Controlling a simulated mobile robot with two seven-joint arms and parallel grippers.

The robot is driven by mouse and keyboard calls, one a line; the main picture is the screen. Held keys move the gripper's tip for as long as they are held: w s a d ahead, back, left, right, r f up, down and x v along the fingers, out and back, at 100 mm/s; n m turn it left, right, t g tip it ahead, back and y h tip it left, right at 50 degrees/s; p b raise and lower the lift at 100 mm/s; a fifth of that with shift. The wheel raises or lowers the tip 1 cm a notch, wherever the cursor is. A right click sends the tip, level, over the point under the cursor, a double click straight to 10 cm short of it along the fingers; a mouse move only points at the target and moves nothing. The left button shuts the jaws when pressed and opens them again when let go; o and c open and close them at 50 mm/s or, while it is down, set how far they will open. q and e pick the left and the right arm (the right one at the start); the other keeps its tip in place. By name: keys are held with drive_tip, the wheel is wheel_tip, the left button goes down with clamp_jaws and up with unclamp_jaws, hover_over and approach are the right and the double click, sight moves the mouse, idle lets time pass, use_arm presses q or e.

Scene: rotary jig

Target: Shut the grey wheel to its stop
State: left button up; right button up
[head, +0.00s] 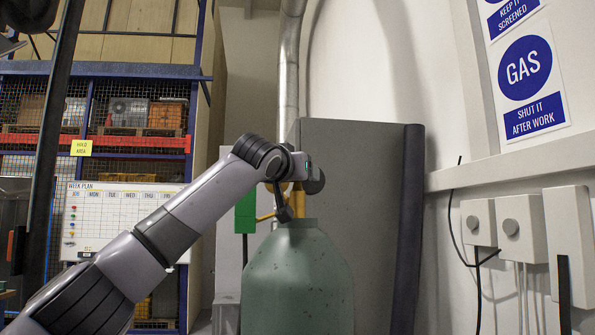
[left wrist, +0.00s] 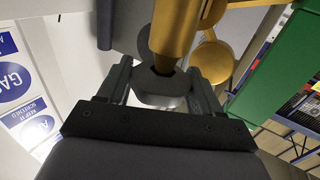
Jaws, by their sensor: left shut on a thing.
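The grey wheel (left wrist: 162,92) shows in the left wrist view as a grey, rounded piece at the end of a brass valve (left wrist: 185,35). My left gripper (left wrist: 160,75) is shut on it, with one finger on each side. In the head view my left gripper (head: 284,205) is at the top of a green gas cylinder (head: 297,285), beside the brass valve (head: 298,201). The wheel cannot be made out there. How far the wheel is turned cannot be told. My right gripper is not in view.
A green box (head: 245,212) stands just left of the valve and shows large in the left wrist view (left wrist: 275,70). A grey panel (head: 365,200) is close behind the cylinder. Wall boxes (head: 510,222) with cables are at the right. Shelving with a whiteboard (head: 115,215) is at the left.

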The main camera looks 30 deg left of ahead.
use_arm(q)
drive_tip(key=shift+r+m+h+p, duration=0.1)
drive_tip(key=shift+m+h+p, duration=0.55)
drive_tip(key=shift+h, duration=0.45)
drive_tip(key=shift+m+h+p, duration=0.4)
drive_tip(key=shift+m+h, duration=0.35)
drive_tip(key=shift+h, duration=0.35)
drive_tip(key=shift+m+g+h, duration=0.7)
drive_tip(key=shift+m+h, duration=1.3)
drive_tip(key=shift+h, duration=1)
drive_tip(key=shift+m+g+h, duration=0.5)
drive_tip(key=shift+m+h, duration=0.1)
drive_tip(key=shift+h, duration=0.2)
drive_tip(key=o, duration=1)
